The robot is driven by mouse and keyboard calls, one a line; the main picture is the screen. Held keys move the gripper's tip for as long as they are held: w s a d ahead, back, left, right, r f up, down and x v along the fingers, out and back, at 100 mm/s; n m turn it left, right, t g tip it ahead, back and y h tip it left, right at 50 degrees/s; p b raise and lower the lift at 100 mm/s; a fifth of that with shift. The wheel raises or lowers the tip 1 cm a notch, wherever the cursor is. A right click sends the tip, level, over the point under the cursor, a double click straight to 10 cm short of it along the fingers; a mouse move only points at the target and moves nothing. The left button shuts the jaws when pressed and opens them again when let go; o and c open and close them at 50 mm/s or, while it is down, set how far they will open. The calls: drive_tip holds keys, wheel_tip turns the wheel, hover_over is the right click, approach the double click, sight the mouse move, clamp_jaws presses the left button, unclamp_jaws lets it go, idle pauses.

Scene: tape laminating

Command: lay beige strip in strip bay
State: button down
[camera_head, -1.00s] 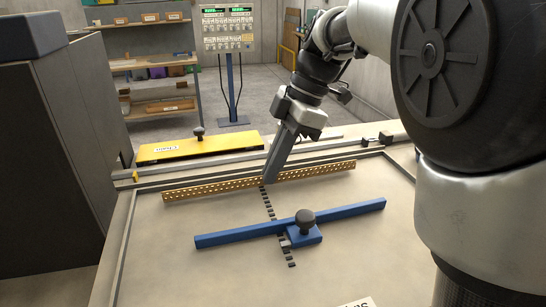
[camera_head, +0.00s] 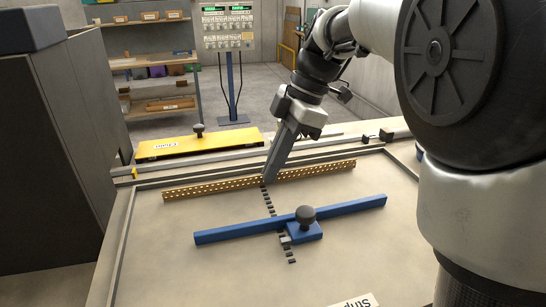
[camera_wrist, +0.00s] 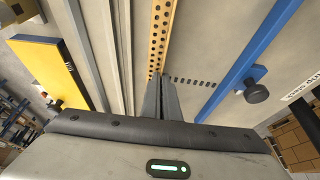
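A tan strip with rows of holes (camera_head: 215,187), the closest thing to a beige strip, lies across the far part of the worktable; it also shows in the wrist view (camera_wrist: 162,35). My gripper (camera_head: 268,181) points down at the strip's middle, with its fingertips at or touching it. In the wrist view, my gripper's fingers (camera_wrist: 160,80) are close together and cover part of the strip. I cannot tell whether they clamp it. A white label reading "Strip" (camera_head: 355,301) is cut off at the near edge; no bay outline is clear beside it.
A blue bar (camera_head: 235,233) with a black knob (camera_head: 305,213) lies across the table, nearer than the strip. A row of dark marks (camera_head: 268,203) runs between them. A yellow bar (camera_head: 195,143) lies at the back. The table's left and near surface is clear.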

idle(0.4)
drive_tip(key=c, duration=2)
unclamp_jaws()
drive_tip(key=shift+r+p, duration=2.15)
drive_tip(key=shift+r, duration=0.8)
